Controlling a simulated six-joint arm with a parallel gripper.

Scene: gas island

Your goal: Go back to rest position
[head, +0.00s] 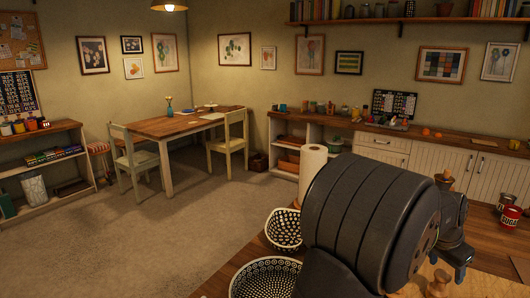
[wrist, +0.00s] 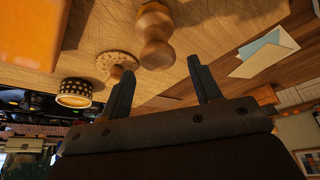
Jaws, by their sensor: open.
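My gripper (wrist: 160,65) shows in the wrist view with its two dark fingers spread apart and nothing between them. Beyond the fingers, a turned wooden piece with a rounded knob (wrist: 154,38) is on a light wooden surface (wrist: 210,25). Beside it is a round wooden disc with a knob (wrist: 117,66). In the head view my dark arm fills the lower right and hides much of the wooden counter (head: 488,258).
In the head view two patterned bowls (head: 284,229) (head: 262,262) and a paper towel roll (head: 312,168) stand left of my arm. A red sugar tin (head: 510,218) stands right. The wrist view shows a patterned bowl (wrist: 75,93), an orange object (wrist: 28,28) and papers (wrist: 265,52).

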